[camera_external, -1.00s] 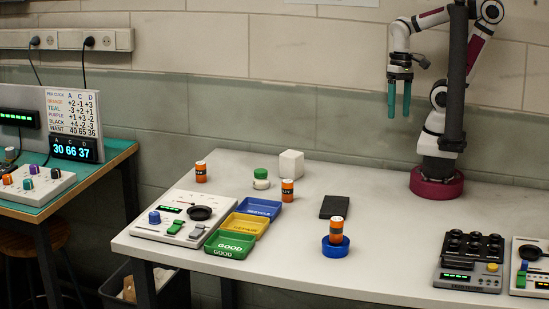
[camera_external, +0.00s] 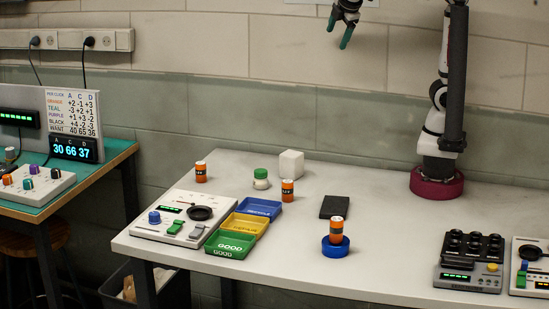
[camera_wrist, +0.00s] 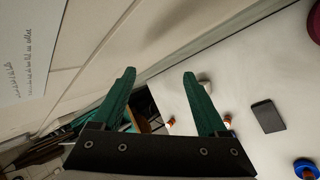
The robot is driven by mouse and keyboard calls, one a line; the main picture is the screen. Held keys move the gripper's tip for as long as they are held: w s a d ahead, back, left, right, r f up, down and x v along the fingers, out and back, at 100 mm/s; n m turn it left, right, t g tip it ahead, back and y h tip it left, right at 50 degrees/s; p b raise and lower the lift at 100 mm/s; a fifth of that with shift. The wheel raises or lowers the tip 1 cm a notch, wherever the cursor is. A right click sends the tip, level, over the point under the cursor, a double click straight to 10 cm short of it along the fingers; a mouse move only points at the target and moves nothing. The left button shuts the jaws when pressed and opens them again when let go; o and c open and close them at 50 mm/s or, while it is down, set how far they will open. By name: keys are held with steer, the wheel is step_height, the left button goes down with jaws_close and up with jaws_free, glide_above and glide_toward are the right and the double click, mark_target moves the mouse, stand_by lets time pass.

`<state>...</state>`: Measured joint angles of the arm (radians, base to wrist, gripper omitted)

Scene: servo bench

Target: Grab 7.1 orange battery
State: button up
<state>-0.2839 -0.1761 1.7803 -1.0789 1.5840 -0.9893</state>
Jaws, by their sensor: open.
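Three orange batteries with dark bands stand on the white table. One (camera_external: 201,172) is at the back left, one (camera_external: 287,190) stands right of the blue tray, and one (camera_external: 336,230) stands in a round blue holder (camera_external: 335,248) at the front. Their printed labels are too small to read, so I cannot tell which is 7.1. My gripper (camera_external: 339,32) is open and empty, high above the table near the wall, its teal fingers tilted. In the wrist view the open fingers (camera_wrist: 159,73) show, with the blue holder (camera_wrist: 306,169) at the lower right edge.
Blue (camera_external: 262,207), yellow (camera_external: 246,227) and green (camera_external: 229,245) trays lie beside a tester panel (camera_external: 150,230). A white cube (camera_external: 291,163), a green-capped jar (camera_external: 261,178) and a dark pad (camera_external: 335,207) are nearby. Devices (camera_external: 470,262) stand at the right. The table's right middle is clear.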

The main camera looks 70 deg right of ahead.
steer(key=w+a+n+t+y, duration=0.3)
steer(key=w+a+n+t, duration=0.6)
steer(key=w+a+n, duration=1.1)
step_height(320, 180, down, 3)
steer(key=s+a+n+y, duration=0.1)
steer(key=a+n, duration=0.2)
steer(key=n, duration=0.2)
glide_toward(203, 172)
steer(key=s+r, duration=0.6)
steer(key=shift+m, duration=0.3)
steer(key=x, duration=0.6)
steer(key=f+x, duration=0.1)
steer(key=x, duration=0.3)
steer(key=shift+s+d+f, duration=0.1)
steer(key=shift+s+d, duration=0.1)
steer(key=shift+d, duration=0.05)
steer(key=x, duration=0.5)
steer(key=shift+w+f, duration=0.2)
steer(key=shift+f, duration=0.25)
jaws_close()
